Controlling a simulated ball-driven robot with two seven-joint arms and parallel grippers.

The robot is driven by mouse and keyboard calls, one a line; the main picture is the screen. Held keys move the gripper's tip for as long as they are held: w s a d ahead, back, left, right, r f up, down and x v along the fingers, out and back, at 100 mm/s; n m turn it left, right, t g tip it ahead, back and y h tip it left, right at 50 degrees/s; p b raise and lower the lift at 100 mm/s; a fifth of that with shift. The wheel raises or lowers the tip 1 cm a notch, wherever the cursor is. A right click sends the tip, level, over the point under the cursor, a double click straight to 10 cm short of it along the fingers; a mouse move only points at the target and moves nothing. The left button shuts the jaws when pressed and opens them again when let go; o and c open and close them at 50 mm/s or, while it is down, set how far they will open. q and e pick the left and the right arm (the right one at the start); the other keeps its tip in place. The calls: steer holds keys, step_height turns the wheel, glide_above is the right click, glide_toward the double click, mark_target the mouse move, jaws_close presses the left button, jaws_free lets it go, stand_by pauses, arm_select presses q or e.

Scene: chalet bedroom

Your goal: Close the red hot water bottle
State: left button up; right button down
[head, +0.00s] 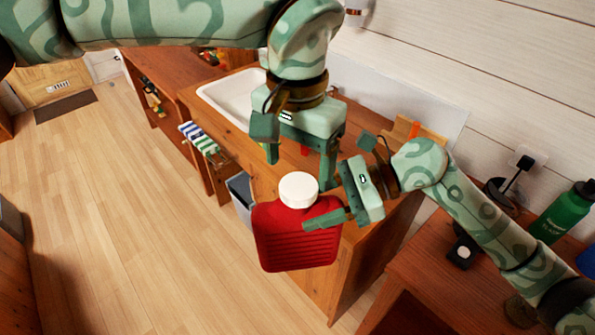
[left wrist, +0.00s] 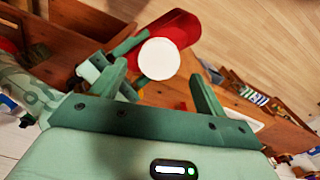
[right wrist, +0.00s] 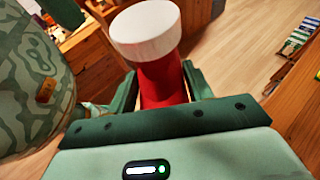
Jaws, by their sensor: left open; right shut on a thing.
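The red hot water bottle (head: 297,245) hangs upright in the air in front of the wooden counter. Its white cap (head: 298,189) sits on top of the neck; I cannot tell how tightly. My right gripper (head: 322,203) is shut on the bottle around its neck; the red neck (right wrist: 160,82) shows between its fingers in the right wrist view. My left gripper (head: 300,168) is open above the cap, pointing down. In the left wrist view the white cap (left wrist: 159,59) lies between and just beyond the open fingertips, apparently untouched.
A wooden counter (head: 345,265) with a white sink (head: 228,92) stands behind the bottle. A grey bin (head: 240,188) is by the counter's side. A striped towel (head: 199,138) hangs at its left. A green flask (head: 562,213) stands at the right. The floor at left is clear.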

arm_select(q)
steer(key=shift+r, duration=0.3)
steer(key=shift+c, duration=0.2)
